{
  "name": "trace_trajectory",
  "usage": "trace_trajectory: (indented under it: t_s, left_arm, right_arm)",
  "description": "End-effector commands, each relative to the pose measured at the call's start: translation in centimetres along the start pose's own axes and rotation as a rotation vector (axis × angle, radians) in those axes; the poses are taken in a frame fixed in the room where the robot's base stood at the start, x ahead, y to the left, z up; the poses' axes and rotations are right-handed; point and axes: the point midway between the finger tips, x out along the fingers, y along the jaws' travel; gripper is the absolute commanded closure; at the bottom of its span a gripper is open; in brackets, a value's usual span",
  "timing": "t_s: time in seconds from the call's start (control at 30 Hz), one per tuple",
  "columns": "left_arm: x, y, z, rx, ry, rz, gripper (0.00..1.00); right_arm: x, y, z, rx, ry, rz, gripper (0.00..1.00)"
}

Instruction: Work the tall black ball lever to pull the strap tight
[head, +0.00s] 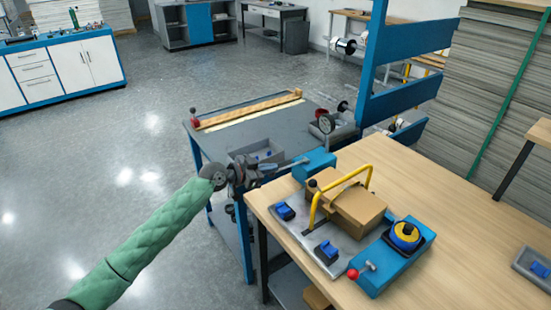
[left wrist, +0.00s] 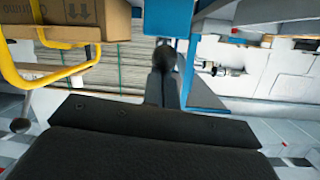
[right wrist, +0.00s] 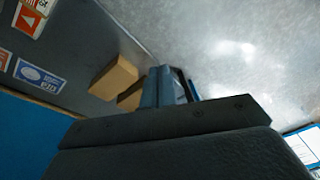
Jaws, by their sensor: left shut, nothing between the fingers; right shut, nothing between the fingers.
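A blue housing (head: 315,163) stands at the far left corner of the wooden bench. A thin grey lever rod (head: 293,164) reaches from it to the left, toward my left gripper (head: 262,172). In the left wrist view the black ball (left wrist: 165,57) sits right in front of the shut left fingers (left wrist: 165,88), with the blue housing (left wrist: 168,18) behind. I cannot tell whether they touch. A cardboard box (head: 350,202) lies beside the housing under a yellow hoop (head: 344,186). I cannot make out the strap. My right gripper (right wrist: 168,88) is shut and empty, outside the head view.
A blue unit (head: 392,262) with a yellow-topped spool and a red ball lever (head: 353,273) stands at the bench's front. Blue clamps (head: 326,252) sit on a grey plate. A dark cart (head: 250,127) with a grey bin stands behind. The bench's right side is mostly clear.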

Motion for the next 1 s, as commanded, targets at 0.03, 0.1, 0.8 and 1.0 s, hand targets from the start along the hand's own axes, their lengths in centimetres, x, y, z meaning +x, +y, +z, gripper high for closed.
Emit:
trace_trajectory:
  t_s: [0.03,0.1,0.8,1.0]
  left_arm:
    - [0.2,0.1,0.8,0.0,0.008,-0.001,1.0]
    - [0.2,0.1,1.1,-0.001,0.021,-0.003,1.0]
    - [0.3,0.3,2.3,0.004,0.118,-0.019,1.0]
    - [0.2,0.4,2.5,0.004,0.124,-0.02,1.0]
  right_arm:
    - [-0.1,-0.4,-0.1,-0.003,0.014,-0.008,1.0]
    - [-0.6,-0.9,-0.2,-0.008,0.03,-0.02,1.0]
    - [1.3,-6.0,-1.8,-0.05,0.2,-0.138,1.0]
    - [1.5,-6.5,-1.9,-0.053,0.214,-0.151,1.0]
